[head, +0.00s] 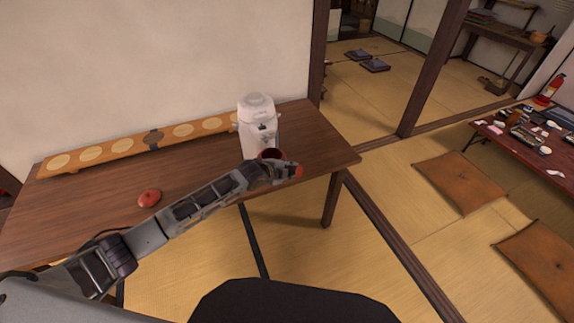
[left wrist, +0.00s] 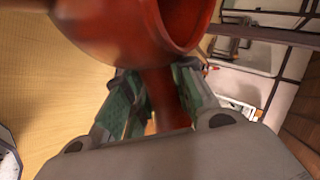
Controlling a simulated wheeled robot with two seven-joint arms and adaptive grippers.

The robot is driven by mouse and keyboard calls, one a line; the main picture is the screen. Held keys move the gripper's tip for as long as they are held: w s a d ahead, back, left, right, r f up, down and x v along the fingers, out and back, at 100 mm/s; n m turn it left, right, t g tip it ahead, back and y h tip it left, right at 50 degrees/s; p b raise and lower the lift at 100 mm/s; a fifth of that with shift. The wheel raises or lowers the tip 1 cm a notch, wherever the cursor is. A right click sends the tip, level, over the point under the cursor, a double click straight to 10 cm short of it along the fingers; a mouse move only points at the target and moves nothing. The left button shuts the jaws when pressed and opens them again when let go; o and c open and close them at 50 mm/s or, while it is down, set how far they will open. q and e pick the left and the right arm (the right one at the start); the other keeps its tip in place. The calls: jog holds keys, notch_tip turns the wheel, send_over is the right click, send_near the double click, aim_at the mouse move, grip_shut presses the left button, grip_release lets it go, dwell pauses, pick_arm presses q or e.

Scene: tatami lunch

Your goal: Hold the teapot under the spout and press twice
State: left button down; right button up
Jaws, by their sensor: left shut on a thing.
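The red teapot (head: 271,153) is at the front of the white dispenser (head: 258,108), its open top facing up. In the left wrist view the teapot (left wrist: 100,28) fills the top of the picture, with its open mouth showing. My left gripper (head: 284,170) is shut on the teapot's side handle, which shows between the fingers (left wrist: 158,95). The dispenser stands at the back right of the wooden table (head: 190,165). Its spout is hard to make out behind the teapot. A red lid (head: 149,198) lies on the table at the left. My right gripper is not in view.
A long wooden board with pale round discs (head: 110,153) lies along the wall at the back of the table. A dark post (head: 319,50) stands behind the table's right end. A low table with dishes and brown cushions (head: 455,181) is farther right.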

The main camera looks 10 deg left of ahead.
pick_arm(q)
jog(key=s+d+p, duration=0.5)
jog(key=s, duration=0.3)
jog(key=shift+s, duration=0.2)
dwell(0.8)
dwell(0.6)
jog(key=a+r+n+y, duration=0.1)
jog(key=a+r, duration=0.2)
jog(key=r, duration=0.3)
jog(key=w+a+r+n+t+y, duration=0.1)
jog(key=a+r+n+y, duration=0.15)
jog(key=r, duration=0.35)
jog(key=a+r+n, duration=0.1)
jog(key=a+r, duration=0.3)
jog(key=r, duration=0.3)
jog(key=s+a+f+n+y+b, duration=0.1)
jog(key=s+a+f+y+b, duration=0.1)
jog(key=s+a+f, duration=0.5)
jog(key=shift+s+a+f, duration=0.2)
jog(key=shift+s+f, duration=1.3)
jog(key=shift+f, duration=0.8)
